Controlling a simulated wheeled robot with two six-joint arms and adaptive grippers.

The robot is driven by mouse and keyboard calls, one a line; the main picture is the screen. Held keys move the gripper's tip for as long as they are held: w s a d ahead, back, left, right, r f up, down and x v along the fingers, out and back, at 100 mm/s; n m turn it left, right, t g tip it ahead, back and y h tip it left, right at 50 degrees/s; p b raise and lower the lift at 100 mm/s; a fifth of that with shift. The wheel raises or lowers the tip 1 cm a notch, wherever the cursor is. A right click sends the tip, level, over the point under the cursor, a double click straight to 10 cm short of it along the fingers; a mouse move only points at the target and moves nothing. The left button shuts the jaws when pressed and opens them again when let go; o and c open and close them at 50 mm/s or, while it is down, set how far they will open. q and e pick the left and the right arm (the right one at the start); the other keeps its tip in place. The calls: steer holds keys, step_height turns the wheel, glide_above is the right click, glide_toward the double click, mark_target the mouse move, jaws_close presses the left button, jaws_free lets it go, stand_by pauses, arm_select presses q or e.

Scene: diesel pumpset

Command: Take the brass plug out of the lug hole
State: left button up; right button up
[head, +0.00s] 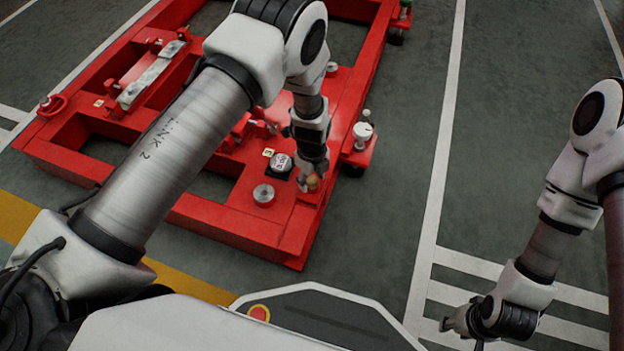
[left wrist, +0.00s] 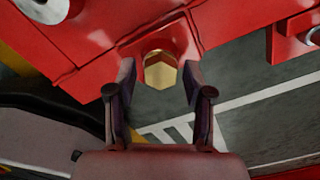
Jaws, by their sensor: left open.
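The brass plug (left wrist: 160,72) has a hexagonal head. It sits at the red lug (left wrist: 157,42) on the corner of the red frame. In the left wrist view my left gripper (left wrist: 155,88) is open, with one finger on each side of the plug and small gaps showing. In the head view the plug (head: 312,182) shows small and partly hidden by my left gripper (head: 310,180), which points down at the frame corner. The lug hole itself is hidden behind the plug. My right gripper (head: 462,322) hangs over the floor at the lower right, and its jaws are too unclear to read.
The red pumpset frame (head: 225,222) fills the upper left. A round silver disc (head: 263,194) and a dark-rimmed gauge-like part (head: 281,163) sit close to my left gripper. A white-topped part (head: 362,133) stands on the frame's right side. The floor to the right is clear.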

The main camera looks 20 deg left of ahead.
arm_select(q)
jaws_close()
steer(key=shift+r+p, duration=0.1)
steer(key=shift+p, duration=0.3)
stand_by(0.5)
